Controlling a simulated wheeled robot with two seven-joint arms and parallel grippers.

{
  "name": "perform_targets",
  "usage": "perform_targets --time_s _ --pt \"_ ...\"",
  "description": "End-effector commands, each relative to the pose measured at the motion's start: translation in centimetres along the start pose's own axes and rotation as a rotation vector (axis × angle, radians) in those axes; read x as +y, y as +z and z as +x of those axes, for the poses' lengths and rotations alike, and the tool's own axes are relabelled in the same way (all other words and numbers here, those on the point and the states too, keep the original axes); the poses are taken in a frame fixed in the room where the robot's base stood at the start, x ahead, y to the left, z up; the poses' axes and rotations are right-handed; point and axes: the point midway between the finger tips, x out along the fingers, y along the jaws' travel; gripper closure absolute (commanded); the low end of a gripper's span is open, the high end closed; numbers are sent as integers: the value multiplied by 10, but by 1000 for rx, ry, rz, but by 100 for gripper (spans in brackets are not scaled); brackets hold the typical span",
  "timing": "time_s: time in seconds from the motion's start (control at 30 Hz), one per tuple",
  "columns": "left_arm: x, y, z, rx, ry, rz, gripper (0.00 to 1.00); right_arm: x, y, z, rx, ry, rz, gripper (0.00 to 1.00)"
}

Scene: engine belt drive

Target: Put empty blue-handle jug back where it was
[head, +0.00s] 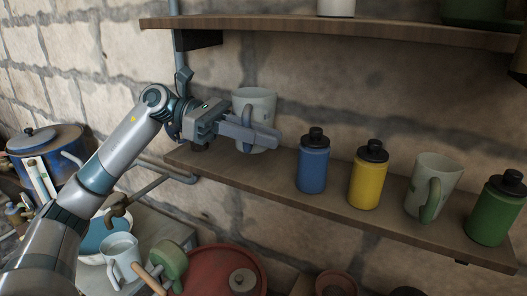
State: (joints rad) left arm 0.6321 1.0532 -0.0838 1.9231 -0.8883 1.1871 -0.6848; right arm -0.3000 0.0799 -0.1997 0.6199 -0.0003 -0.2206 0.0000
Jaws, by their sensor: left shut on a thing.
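A pale jug with a blue-grey handle (256,102) is at the left end of the wooden shelf (345,212). My left gripper (247,134) is at the jug's front and shut on its handle. The jug is upright, and its base is at shelf level; I cannot tell if it rests on the board. The gripper hides part of its lower body. I cannot see inside it. My right gripper is not in view.
On the shelf to the right stand a blue bottle (313,165), a yellow bottle (368,178), a green-handled jug (430,188) and a green bottle (496,210). An upper shelf (330,29) hangs above. Below are a blue pot (45,145), a white jug (120,252) and a red lid (215,275).

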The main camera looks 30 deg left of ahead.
Motion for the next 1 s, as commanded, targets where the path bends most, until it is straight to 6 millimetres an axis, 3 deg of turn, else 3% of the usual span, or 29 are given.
perform_targets --time_s 0.27,0.6,1.0 --pt "0 -6 1 0 0 -1 100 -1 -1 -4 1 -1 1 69" --pt "0 -35 7 0 0 -2 100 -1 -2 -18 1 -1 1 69" --pt "0 -40 8 0 1 1 100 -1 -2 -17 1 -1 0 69"
